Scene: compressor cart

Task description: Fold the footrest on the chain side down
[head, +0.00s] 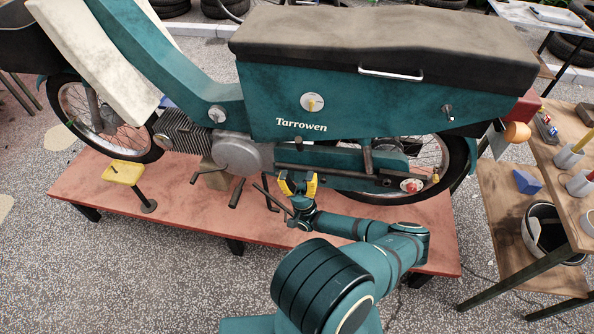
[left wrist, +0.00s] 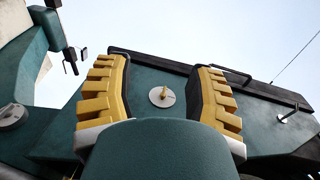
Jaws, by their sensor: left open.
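The teal moped (head: 275,105) stands on a red-brown platform, its side panel facing me. A short dark peg (head: 367,157) stands upright near the rear swingarm; it looks like the footrest folded up. Another dark peg (head: 237,193) sticks out below the engine. My left gripper (head: 298,184) is open and empty, low beside the moped, left of and below the upright peg and apart from it. In the left wrist view its yellow fingers (left wrist: 162,95) point up toward the side panel (left wrist: 165,70); no footrest can be made out between them. My right gripper is not in view.
The red platform (head: 110,200) carries a yellow-topped stand (head: 122,173) at the left. A dark rod (head: 272,201) slants close to my left gripper. A workbench (head: 560,190) with cups and a bucket (head: 545,235) stands at the right. The speckled floor in front is open at left.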

